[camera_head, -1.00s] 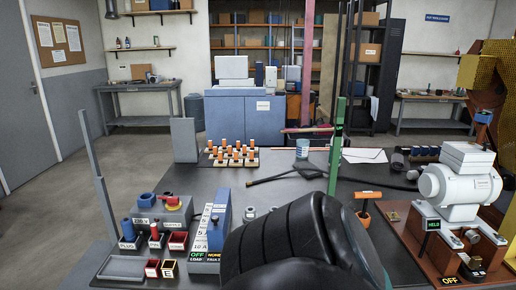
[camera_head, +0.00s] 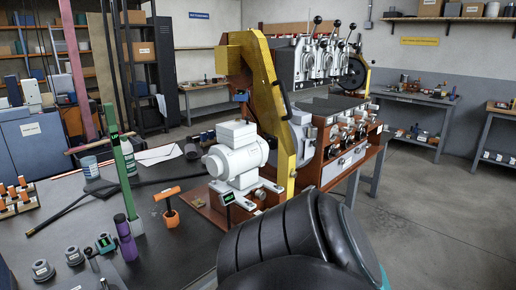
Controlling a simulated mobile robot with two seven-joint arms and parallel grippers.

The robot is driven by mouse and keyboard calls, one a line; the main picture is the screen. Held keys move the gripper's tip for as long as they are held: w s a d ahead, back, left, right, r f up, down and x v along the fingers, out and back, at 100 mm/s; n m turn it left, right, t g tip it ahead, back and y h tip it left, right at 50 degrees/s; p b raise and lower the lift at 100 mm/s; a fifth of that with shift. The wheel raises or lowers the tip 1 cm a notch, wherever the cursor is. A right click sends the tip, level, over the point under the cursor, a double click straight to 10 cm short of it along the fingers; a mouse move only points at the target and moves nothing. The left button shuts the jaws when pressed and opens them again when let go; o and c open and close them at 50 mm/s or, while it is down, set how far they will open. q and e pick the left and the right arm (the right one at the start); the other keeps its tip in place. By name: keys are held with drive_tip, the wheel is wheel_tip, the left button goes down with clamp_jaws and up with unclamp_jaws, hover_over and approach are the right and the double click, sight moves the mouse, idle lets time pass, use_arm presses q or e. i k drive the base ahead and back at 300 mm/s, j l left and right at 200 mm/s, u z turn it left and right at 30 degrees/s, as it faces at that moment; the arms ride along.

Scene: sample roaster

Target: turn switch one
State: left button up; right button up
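The roaster machine stands right of the middle, with a yellow arched guard (camera_head: 268,75) and a red-brown base. Several silver units with black-knobbed levers (camera_head: 308,60) stand in a row on its top. A row of knob-like controls (camera_head: 345,128) runs along its front panel. They are too small to read, so I cannot tell which one is switch one. A white motor (camera_head: 236,158) sits at the machine's near left end. My black ribbed arm fills the bottom middle and covers part of the bench. Neither of my grippers shows.
A green post (camera_head: 123,170) rises from the dark bench top. A purple bottle (camera_head: 125,238), an orange T-handled tool (camera_head: 168,203) and grey round parts (camera_head: 42,270) stand near it. Open floor (camera_head: 445,215) lies to the right. Side tables (camera_head: 420,128) line the back wall.

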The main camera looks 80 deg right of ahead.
sight(334, 153)
drive_tip(key=z, duration=3.15)
drive_tip(key=u, duration=0.45)
drive_tip(key=i+l+u, duration=0.5)
drive_tip(key=l+u, duration=0.15)
drive_tip(key=l, duration=0.15)
drive_tip(key=i+l, duration=0.15)
drive_tip(key=l, duration=0.2)
drive_tip(key=i+l+u, duration=0.1)
drive_tip(key=l, duration=0.25)
drive_tip(key=i+l, duration=0.25)
drive_tip(key=i+l+u, duration=0.1)
drive_tip(key=l, duration=0.3)
drive_tip(key=i+l, duration=0.15)
drive_tip(key=l, duration=0.25)
